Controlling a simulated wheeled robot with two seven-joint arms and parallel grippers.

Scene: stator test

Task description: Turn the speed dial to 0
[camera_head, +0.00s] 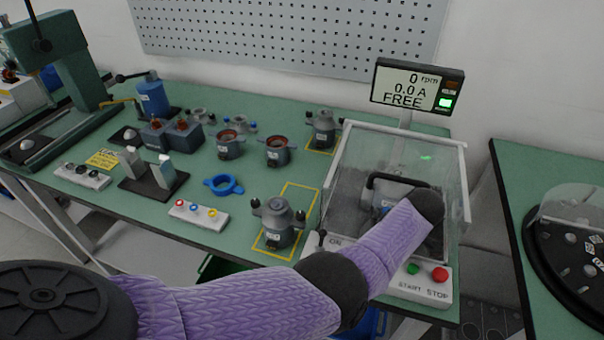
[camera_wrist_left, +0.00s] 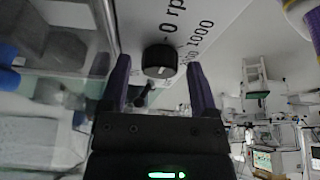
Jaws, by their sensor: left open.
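The speed dial (camera_wrist_left: 160,62) is a black round knob on a white panel (camera_wrist_left: 190,22) in the left wrist view. The panel is printed with "0 rp" and "1000" beside the dial. Where the dial's mark points is too small to tell. My left gripper (camera_wrist_left: 158,78) is open, its two purple fingers on either side of the dial; I cannot tell if they touch it. In the head view my purple left forearm and dark wrist hide the dial and the fingertips. My right gripper is not in view.
A clear guarded test box (camera_head: 345,185) stands at the table's right end. A display (camera_head: 410,88) above reads 0 rpm, 0.0 A, FREE. Green START (camera_head: 413,268) and red STOP (camera_head: 440,274) buttons sit in front. Several motor parts stand left on the green table (camera_head: 110,208).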

